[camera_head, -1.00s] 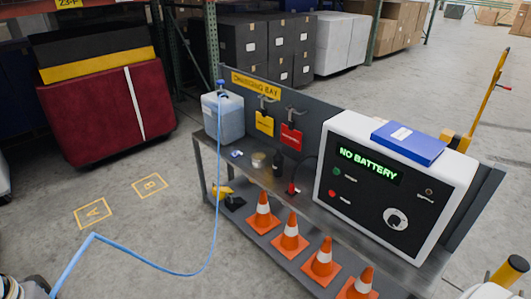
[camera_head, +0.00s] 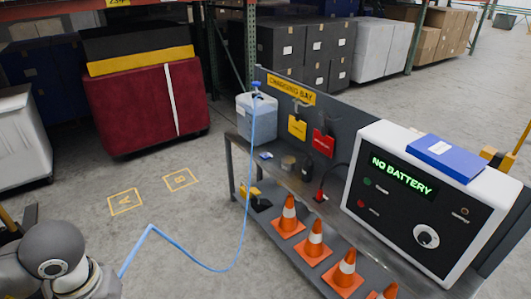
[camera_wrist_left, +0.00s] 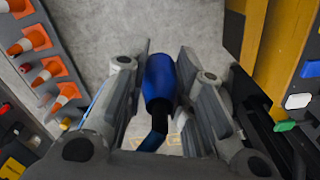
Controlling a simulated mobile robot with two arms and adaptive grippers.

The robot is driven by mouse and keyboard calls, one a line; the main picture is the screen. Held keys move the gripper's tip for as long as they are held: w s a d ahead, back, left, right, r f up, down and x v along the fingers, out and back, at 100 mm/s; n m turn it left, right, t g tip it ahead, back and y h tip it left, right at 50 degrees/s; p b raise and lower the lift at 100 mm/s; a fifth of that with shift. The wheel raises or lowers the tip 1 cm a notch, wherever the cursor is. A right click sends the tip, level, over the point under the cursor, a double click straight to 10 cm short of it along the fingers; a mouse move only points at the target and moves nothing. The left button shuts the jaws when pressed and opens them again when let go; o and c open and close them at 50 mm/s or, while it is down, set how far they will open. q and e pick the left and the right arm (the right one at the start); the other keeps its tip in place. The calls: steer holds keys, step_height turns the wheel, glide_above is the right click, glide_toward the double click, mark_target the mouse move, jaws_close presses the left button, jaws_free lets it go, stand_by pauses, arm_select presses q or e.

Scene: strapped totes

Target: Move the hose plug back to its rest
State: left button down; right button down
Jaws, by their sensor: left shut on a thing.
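The hose plug (camera_wrist_left: 158,78) is a blue, rounded handle in the left wrist view, with a dark bent end below. My left gripper (camera_wrist_left: 162,62) is shut on it, one finger on each side, and holds it above the grey floor. In the head view my left arm shows at the lower left, but its fingers and the plug are out of sight. The light blue hose (camera_head: 190,258) runs from there across the floor and up to the blue-capped jug (camera_head: 243,118) on the bench. I cannot make out the plug's rest for certain. My right gripper is not in view.
The charging bay bench (camera_head: 330,207) carries a white charger (camera_head: 400,232) reading "NO BATTERY", with orange cones (camera_head: 313,240) on its lower shelf. Floor marks A (camera_head: 125,202) and B (camera_head: 181,180) lie clear. In the wrist view a yellow structure (camera_wrist_left: 292,45) with coloured buttons stands close at right.

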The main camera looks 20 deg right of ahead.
arm_select(q)
steer(key=s+f, duration=0.4)
steer(key=f, duration=1)
